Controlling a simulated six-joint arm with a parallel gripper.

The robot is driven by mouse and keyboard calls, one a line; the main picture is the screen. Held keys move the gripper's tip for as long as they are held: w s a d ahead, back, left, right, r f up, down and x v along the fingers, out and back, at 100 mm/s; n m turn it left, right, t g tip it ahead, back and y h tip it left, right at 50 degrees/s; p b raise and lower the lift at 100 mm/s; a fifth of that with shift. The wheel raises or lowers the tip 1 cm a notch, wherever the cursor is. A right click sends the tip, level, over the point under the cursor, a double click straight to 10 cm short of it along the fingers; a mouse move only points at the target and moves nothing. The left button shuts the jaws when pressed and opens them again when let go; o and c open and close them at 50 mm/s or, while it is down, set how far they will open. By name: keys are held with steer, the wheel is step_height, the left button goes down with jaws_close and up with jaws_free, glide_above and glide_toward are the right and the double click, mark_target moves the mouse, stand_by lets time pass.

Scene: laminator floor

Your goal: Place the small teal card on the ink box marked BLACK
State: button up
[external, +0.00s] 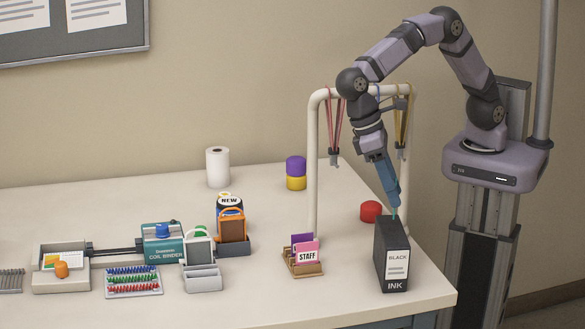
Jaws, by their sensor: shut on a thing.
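The ink box (391,257) is a tall black box with a white label reading BLACK and INK, standing upright near the right front corner of the table. My gripper (394,208) points down just above its top. It is shut on the small teal card (394,213), of which only a thin sliver shows below the fingertips. The card's lower end is at or very near the box's top; I cannot tell whether they touch.
A white rack (313,150) with hanging lanyards stands behind my gripper. A red round lid (371,211) lies behind the ink box. A card holder (303,262) with a STAFF card is to the left. The coil binder (165,246) is farther left. The table front between is clear.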

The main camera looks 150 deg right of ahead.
steer(key=shift+f+p, duration=0.5)
steer(key=shift+f, duration=1.35)
steer(key=shift+f, duration=0.15)
steer(key=o, duration=1)
steer(key=b+v, duration=0.2)
steer(key=v, duration=1)
steer(key=shift+a, duration=0.1)
